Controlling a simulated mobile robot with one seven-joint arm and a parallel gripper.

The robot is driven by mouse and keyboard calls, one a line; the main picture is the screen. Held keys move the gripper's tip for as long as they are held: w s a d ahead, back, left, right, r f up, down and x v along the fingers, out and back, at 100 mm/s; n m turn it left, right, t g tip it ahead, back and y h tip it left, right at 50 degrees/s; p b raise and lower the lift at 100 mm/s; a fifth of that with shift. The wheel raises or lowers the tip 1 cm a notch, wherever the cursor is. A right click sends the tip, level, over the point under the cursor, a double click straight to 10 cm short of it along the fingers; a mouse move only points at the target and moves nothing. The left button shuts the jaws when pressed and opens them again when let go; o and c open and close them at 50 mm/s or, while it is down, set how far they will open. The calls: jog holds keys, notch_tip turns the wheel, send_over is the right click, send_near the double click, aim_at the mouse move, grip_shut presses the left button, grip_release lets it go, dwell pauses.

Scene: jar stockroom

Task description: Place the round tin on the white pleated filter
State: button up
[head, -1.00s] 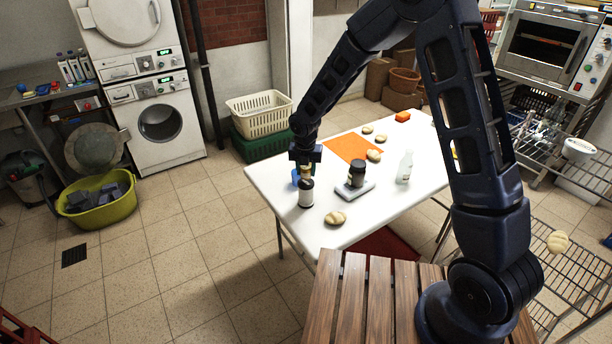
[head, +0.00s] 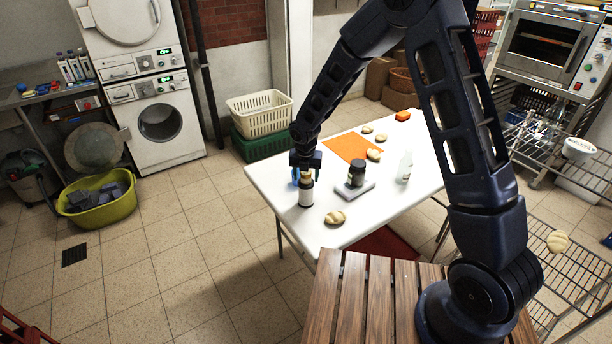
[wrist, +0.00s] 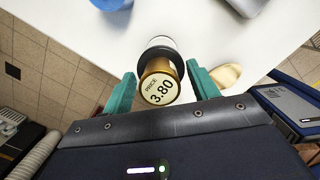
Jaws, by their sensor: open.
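My gripper (head: 305,163) is open above the near left part of the white table. A jar-like item (head: 306,194) with a white body and dark collar stands upright below it. In the wrist view its gold top (wrist: 159,83), marked "PRICE 3.80", shows between my two teal fingers (wrist: 161,72), with a gap on each side. I cannot tell whether this is the round tin. I make out no white pleated filter in either view. A blue object (head: 295,177) is partly hidden behind my gripper.
A dark jar (head: 357,172) stands on a grey slab (head: 354,190) just right. A bread roll (head: 335,218) lies nearer, and a clear bottle (head: 405,167) stands further right. An orange mat (head: 347,147) and several rolls lie behind. The table's front left is bare.

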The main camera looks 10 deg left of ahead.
aim_at(306, 174)
notch_tip(306, 174, up, 12)
jog(key=s, duration=0.1)
jog(key=shift+s, duration=0.2)
jog(key=d+r+m+t, duration=0.1)
jog(key=d+r+m, duration=0.5)
jog(key=d, duration=0.3)
jog(key=s+d+r+m, duration=0.1)
jog(key=d+r+m, duration=0.5)
jog(key=d, duration=0.3)
jog(key=d+r+m+t, duration=0.1)
jog(key=d+r+m, duration=0.45)
jog(key=d, duration=0.45)
jog(key=s+d+r+m, duration=0.2)
jog(key=s+d+m, duration=0.7)
jog(key=s+d+r+m+t, duration=0.1)
jog(key=s+d+r+m, duration=0.1)
jog(key=s+d+m, duration=0.6)
jog(key=shift+s+d+r+m, duration=0.35)
jog(key=shift+d+m, duration=0.25)
jog(key=shift+m, duration=0.55)
